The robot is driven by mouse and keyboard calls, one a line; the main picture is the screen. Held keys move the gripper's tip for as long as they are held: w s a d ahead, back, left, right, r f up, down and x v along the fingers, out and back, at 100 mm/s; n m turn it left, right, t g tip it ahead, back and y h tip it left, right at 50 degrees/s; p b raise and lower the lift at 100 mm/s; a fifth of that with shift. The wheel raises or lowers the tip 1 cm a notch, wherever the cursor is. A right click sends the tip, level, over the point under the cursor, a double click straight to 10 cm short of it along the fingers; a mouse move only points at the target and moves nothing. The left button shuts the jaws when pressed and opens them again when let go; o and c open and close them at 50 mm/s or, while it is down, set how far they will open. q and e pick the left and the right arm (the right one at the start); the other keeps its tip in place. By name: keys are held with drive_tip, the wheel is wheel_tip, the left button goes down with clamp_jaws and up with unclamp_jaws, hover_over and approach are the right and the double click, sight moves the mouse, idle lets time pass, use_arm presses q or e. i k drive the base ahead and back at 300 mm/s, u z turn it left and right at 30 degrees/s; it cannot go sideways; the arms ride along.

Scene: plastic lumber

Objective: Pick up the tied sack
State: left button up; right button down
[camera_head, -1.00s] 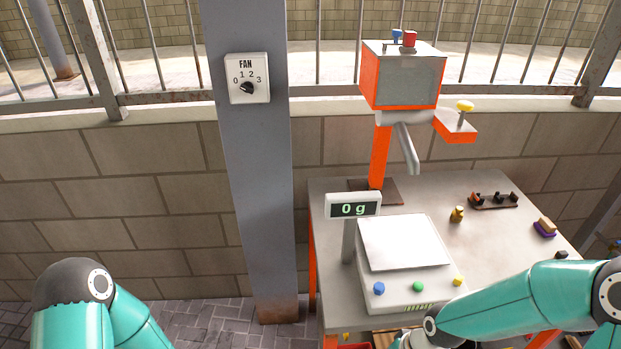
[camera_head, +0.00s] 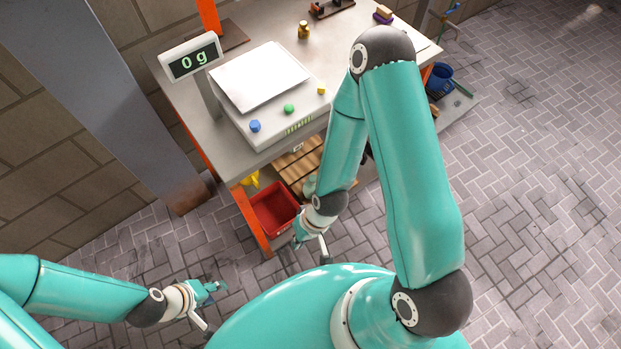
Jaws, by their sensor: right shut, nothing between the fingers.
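I cannot make out a tied sack for certain in the head view. A small yellow thing (camera_head: 250,179) shows under the table beside a red bin (camera_head: 275,208), but it is too small and partly hidden to name. My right gripper (camera_head: 311,246) hangs low in front of the table's lower shelf, just right of the red bin. It is shut and empty. My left gripper (camera_head: 210,304) is low over the paved floor at the lower left, away from the table. Whether its fingers are open is unclear.
The table (camera_head: 185,98) carries a scale (camera_head: 262,80) whose display (camera_head: 190,58) reads 0 g. A wooden slatted thing (camera_head: 300,165) is on the lower shelf. A blue bucket (camera_head: 439,77) stands right of the table. A grey pillar (camera_head: 95,90) is at left. The floor at right is clear.

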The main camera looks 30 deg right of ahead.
sight(309, 188)
drive_tip(key=z, duration=1.65)
drive_tip(key=i, duration=0.1)
drive_tip(key=u, duration=2.85)
drive_tip(key=k, duration=1.2)
drive_tip(key=z, duration=1.15)
drive_tip(key=i, duration=1)
